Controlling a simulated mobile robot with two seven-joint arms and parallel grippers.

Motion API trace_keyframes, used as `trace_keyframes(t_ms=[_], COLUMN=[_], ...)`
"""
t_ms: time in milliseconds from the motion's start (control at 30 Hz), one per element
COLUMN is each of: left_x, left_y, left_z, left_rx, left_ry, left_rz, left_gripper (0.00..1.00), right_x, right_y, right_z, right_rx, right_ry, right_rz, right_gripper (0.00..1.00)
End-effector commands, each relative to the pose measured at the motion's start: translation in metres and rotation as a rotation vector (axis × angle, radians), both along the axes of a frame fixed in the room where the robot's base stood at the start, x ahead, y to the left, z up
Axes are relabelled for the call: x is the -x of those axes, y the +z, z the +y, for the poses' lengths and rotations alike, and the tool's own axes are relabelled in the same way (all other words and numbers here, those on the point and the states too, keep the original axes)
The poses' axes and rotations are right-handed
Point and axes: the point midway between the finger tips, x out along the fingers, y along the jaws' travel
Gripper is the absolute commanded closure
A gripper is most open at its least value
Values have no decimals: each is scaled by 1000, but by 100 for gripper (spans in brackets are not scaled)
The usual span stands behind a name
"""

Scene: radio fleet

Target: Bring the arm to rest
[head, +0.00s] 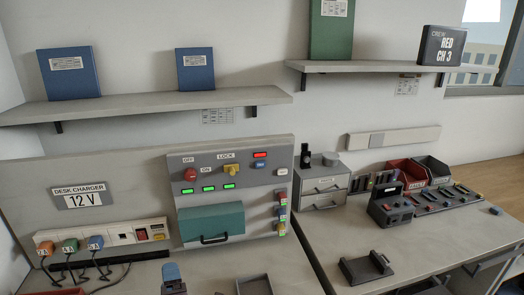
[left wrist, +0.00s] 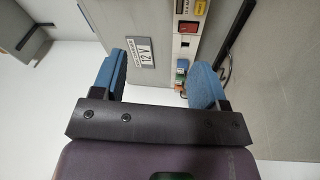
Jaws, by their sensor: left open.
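My left gripper (head: 171,273) shows at the bottom edge of the head view, with a blue fingertip pointing up in front of the desk. In the left wrist view my left gripper (left wrist: 157,78) has its two blue fingers wide apart with nothing between them. Beyond the fingers are the 12 V sign (left wrist: 141,52) and the power strip with a red switch (left wrist: 187,28). My right gripper is not seen in either view.
A grey control panel (head: 264,178) with a teal cover (head: 212,218) stands behind the gripper. The power strip (head: 125,232) with plugged cables is at left. A tray (head: 254,285) lies right of the gripper. A black cradle (head: 366,268) sits on the right desk.

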Motion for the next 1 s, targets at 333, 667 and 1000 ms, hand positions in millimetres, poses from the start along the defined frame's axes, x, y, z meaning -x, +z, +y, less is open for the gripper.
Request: trace_keyframes(t_ms=[333, 667, 1000], left_x=[16, 104, 198], left_y=[0, -81, -127], left_z=[-33, 7, 53], left_rx=[-588, -1158, -1329], left_ry=[-340, -536, -604], left_rz=[169, 626, 859], left_gripper=[33, 33, 33], right_x=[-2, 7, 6], right_y=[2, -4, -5], right_z=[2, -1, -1], right_rx=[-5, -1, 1], right_ry=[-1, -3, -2], right_rz=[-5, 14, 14], right_gripper=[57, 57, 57])
